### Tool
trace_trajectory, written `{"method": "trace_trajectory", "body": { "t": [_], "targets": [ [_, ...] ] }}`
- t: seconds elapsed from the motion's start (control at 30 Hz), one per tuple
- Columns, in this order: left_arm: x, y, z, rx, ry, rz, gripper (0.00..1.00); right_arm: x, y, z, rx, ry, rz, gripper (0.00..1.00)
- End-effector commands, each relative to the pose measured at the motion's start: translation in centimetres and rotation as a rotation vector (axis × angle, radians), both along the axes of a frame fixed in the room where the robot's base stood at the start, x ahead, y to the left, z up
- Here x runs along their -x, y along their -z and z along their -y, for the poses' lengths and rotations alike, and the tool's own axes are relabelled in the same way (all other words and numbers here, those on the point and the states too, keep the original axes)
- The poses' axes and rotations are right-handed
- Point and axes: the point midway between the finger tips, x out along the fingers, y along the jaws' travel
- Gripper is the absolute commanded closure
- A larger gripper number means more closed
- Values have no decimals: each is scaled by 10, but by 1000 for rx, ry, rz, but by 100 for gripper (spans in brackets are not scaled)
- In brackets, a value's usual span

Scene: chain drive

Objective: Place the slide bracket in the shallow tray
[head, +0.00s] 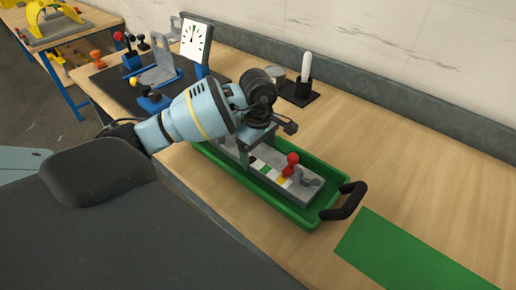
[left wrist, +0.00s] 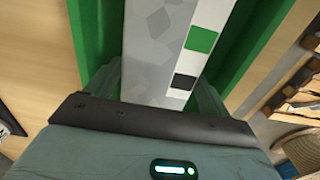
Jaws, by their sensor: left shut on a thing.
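The slide bracket (head: 309,187) is a long grey bar with a strip of coloured patches and a red knob. It lies lengthwise within the outline of the green shallow tray (head: 299,219); I cannot tell whether it touches the tray floor. My left gripper (head: 244,155) is over the tray's far-left part, shut on the bracket and hiding its other end. In the left wrist view the grey bar (left wrist: 155,50) runs between the fingers, with green tray wall (left wrist: 92,35) on both sides. My right gripper is not in view.
The tray has a black handle (head: 344,201) at its near right end. A green mat (head: 405,258) lies to the right.

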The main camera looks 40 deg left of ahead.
Motion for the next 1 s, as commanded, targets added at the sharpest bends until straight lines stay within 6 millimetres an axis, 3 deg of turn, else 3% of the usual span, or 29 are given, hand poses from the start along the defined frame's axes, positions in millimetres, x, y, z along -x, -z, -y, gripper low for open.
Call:
{"method": "trace_trajectory", "body": {
  "t": [0.1, 0.13, 0.23, 0.47, 0.63, 1.0],
  "targets": [
    [-1, 1, 0, 1, 0, 5, 87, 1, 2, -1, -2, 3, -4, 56],
    [0, 2, 0, 1, 0, 1, 15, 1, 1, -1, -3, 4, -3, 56],
    [0, 2, 0, 0, 0, 1, 2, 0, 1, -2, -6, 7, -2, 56],
    [0, 2, 0, 0, 0, 0, 0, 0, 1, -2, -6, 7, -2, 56],
    [-1, -9, 0, 0, 0, 3, 0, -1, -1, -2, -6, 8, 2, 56],
    [-1, -79, 0, -1, 0, 4, 0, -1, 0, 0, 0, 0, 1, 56]
  ]
}}
